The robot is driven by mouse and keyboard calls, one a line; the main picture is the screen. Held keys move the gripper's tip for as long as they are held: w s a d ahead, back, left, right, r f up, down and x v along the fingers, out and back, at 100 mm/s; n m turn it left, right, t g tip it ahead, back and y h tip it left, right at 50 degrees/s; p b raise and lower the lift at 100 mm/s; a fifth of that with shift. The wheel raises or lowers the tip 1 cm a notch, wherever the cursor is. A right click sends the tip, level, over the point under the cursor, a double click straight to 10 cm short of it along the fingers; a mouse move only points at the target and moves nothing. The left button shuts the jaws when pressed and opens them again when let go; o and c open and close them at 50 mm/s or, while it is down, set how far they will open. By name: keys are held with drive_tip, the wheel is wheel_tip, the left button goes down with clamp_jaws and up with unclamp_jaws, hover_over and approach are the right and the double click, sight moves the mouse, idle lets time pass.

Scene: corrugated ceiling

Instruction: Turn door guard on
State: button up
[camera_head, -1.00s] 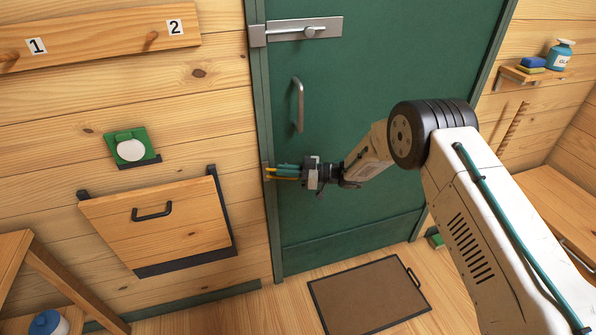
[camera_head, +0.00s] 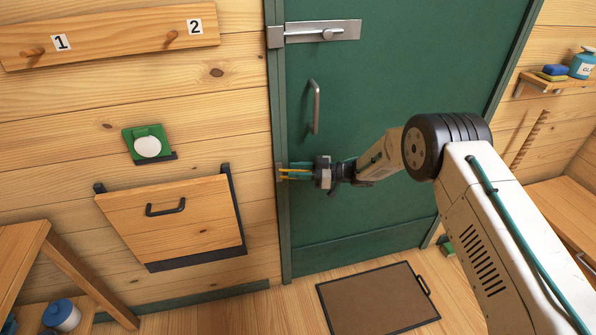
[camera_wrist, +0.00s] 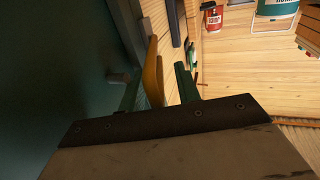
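The green door (camera_head: 400,80) stands shut in its frame. A brass-yellow door guard (camera_head: 281,172) sits at the door's left edge, below the pull handle. My gripper (camera_head: 295,171) is level with it, its green fingers pointing left. In the wrist view the guard's yellow bar (camera_wrist: 152,75) stands between the fingers of my gripper (camera_wrist: 160,82). The bar is close to the left finger, with a gap to the right one, so my gripper looks open around it. I cannot tell whether the bar touches the left finger. The guard's far end is partly hidden.
A grey pull handle (camera_head: 315,107) and a slide bolt (camera_head: 322,32) are on the door above my gripper. A folding wooden panel (camera_head: 175,215) and a green-backed round fixture (camera_head: 148,146) are on the left wall. A brown mat (camera_head: 378,300) lies on the floor.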

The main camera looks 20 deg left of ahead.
drive_tip(key=shift+d, duration=0.15)
drive_tip(key=v, duration=0.7)
drive_tip(key=shift+d, duration=0.3)
drive_tip(key=c, duration=0.7)
drive_tip(key=shift+s+d+r+n+t+y, duration=0.15)
drive_tip(key=shift+s+n+t+y, duration=0.15)
drive_tip(key=shift+t, duration=0.3)
drive_tip(key=shift+s+a+r+n+t+y, duration=0.15)
drive_tip(key=shift+s+n+t+y, duration=0.2)
drive_tip(key=shift+t, duration=0.25)
clamp_jaws()
drive_tip(key=s+d+f+n+t+h, duration=0.1)
drive_tip(key=s+d+n+t+h, duration=0.1)
drive_tip(key=s+d+n+t, duration=0.3)
drive_tip(key=s+d+f+n+t+h, duration=0.1)
drive_tip(key=s+n+t+h, duration=0.15)
drive_tip(key=s+t, duration=0.4)
drive_tip(key=w+d+x, duration=0.1)
drive_tip(key=x, duration=1.1)
drive_tip(key=shift+w+y, duration=0.4)
drive_tip(key=shift+w, duration=0.1)
